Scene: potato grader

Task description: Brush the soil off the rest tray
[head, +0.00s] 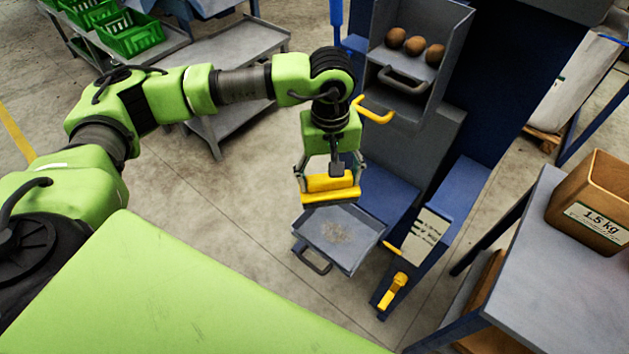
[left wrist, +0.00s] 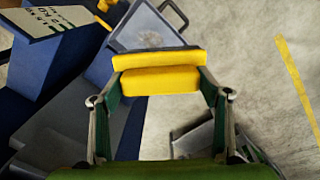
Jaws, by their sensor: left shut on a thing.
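The rest tray (head: 362,248) is a shallow grey tray with a dark handle, low on the blue machine. A patch of brown soil (head: 337,232) lies on its floor. My left gripper (head: 330,183) is shut on a yellow brush (head: 328,196), held at the tray's far edge; I cannot tell whether it touches the tray. In the left wrist view the brush (left wrist: 160,80) spans between the fingers, and the tray (left wrist: 126,40) with its soil shows beyond it. My right gripper is not in view.
A grey bin (head: 452,40) above holds three potatoes. A yellow lever (head: 374,112) juts close to my left wrist. A sign (head: 426,236) and yellow handle (head: 392,291) are right of the tray. A brown crate (head: 594,205) stands on a grey table (head: 530,262).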

